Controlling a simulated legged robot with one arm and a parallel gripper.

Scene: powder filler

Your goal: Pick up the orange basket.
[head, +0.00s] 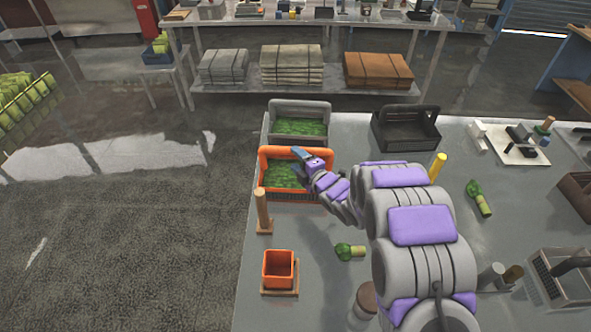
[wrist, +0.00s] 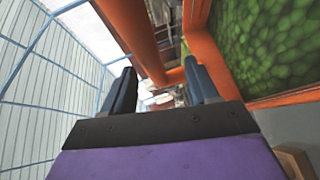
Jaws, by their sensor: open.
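The orange basket (head: 264,165) stands on the grey table near its left edge and holds green leafy-looking contents. My arm reaches over the table from the lower right. My gripper (head: 299,153) is at the basket's right part, close to its far rim, and hides some of that side. In the wrist view my gripper (wrist: 164,88) shows two dark fingers apart. An orange bar of the basket (wrist: 133,30) shows between and beyond the fingers, and the green contents (wrist: 265,45) fill the right side. I cannot tell whether the fingers touch the basket.
A grey basket (head: 300,106) with green contents stands behind, and a dark empty basket (head: 405,129) back right. A wooden post (head: 262,208) and small orange bin (head: 278,267) stand in front. Green-and-yellow items (head: 349,250) lie on the table. Its left edge drops to floor.

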